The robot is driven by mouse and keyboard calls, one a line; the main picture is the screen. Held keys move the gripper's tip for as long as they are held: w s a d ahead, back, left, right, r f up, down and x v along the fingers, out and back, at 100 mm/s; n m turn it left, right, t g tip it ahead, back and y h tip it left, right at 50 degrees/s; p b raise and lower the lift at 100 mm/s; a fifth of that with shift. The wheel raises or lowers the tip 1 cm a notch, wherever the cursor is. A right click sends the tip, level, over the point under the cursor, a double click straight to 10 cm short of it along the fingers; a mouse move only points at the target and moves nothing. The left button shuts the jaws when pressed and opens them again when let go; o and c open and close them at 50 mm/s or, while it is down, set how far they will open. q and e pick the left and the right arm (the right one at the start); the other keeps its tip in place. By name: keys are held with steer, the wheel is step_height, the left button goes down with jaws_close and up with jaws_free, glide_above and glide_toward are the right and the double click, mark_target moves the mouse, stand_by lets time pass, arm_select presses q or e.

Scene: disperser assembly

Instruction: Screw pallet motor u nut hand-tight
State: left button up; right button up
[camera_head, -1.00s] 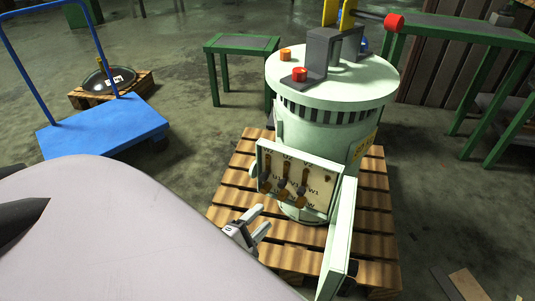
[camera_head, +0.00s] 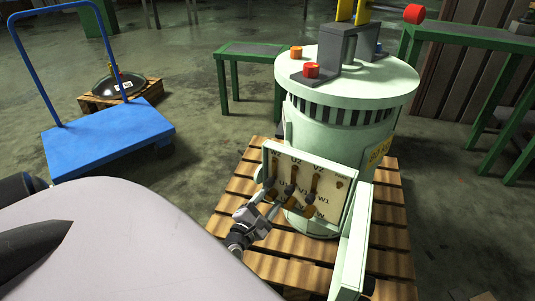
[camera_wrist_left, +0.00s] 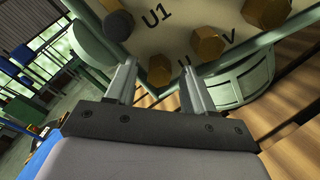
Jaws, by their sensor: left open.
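The pale green motor (camera_head: 340,140) stands on a wooden pallet (camera_head: 235,195), with a lettered terminal board (camera_head: 335,195) on its near side. In the left wrist view, the brass U nut (camera_wrist_left: 160,70) sits on the board beside the letter U. Another brass nut (camera_wrist_left: 207,43) is beside the letter V. My left gripper (camera_head: 270,199) is open at the board's lower left. In the wrist view its fingers lie on either side of the U nut in the picture; contact is not visible. My right gripper is not in view.
An open cover panel (camera_head: 355,240) stands out from the right of the terminal board. A dark nut (camera_wrist_left: 118,25) is near the U1 label. A blue cart (camera_head: 110,135) is at left, and a green table (camera_head: 245,50) is behind the motor.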

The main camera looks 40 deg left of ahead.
arm_select(q)
jaws_close()
